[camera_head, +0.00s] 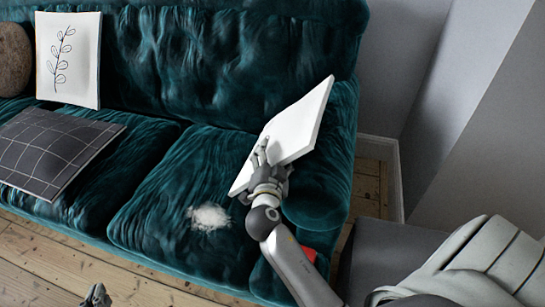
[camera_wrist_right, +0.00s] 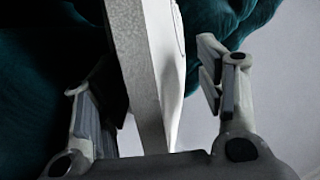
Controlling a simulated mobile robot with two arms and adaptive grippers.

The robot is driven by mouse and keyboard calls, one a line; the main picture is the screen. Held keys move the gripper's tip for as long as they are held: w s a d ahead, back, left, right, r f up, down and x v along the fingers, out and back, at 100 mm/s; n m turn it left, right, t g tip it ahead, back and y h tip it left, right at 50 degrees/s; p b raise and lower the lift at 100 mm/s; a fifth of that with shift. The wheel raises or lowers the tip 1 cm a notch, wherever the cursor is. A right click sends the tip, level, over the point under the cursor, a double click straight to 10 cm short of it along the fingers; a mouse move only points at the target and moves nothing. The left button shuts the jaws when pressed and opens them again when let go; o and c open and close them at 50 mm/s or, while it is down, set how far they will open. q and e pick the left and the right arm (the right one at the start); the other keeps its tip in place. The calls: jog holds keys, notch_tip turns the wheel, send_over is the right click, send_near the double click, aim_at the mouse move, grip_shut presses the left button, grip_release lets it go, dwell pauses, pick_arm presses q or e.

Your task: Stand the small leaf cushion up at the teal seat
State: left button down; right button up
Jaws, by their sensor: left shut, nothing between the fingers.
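A thin white cushion (camera_head: 297,128) stands tilted on the right end of the teal seat (camera_head: 150,220), by the sofa's right arm. The face towards the head camera looks plain; the right wrist view shows it edge-on (camera_wrist_right: 145,75), with a faint thin line on its white face. My right gripper (camera_head: 262,158) is at its lower left edge. Its fingers (camera_wrist_right: 155,100) are spread on either side of the cushion, with a gap at the right finger. Another white cushion with a leaf drawing (camera_head: 68,60) leans upright on the backrest at left. My left gripper (camera_head: 97,292) is low over the floor, shut and empty.
A dark checked cushion (camera_head: 50,150) lies on the left seat, and a round brown cushion (camera_head: 13,60) is at the far left. A white fluffy patch (camera_head: 209,217) lies on the right seat. Grey walls stand at right.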

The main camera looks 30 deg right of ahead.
jog(key=shift+f, duration=0.1)
jog(key=shift+s, duration=0.1)
jog(key=shift+s+a, duration=0.25)
jog(key=v, duration=0.7)
jog(key=shift+a, duration=0.15)
jog(key=shift+s, duration=0.15)
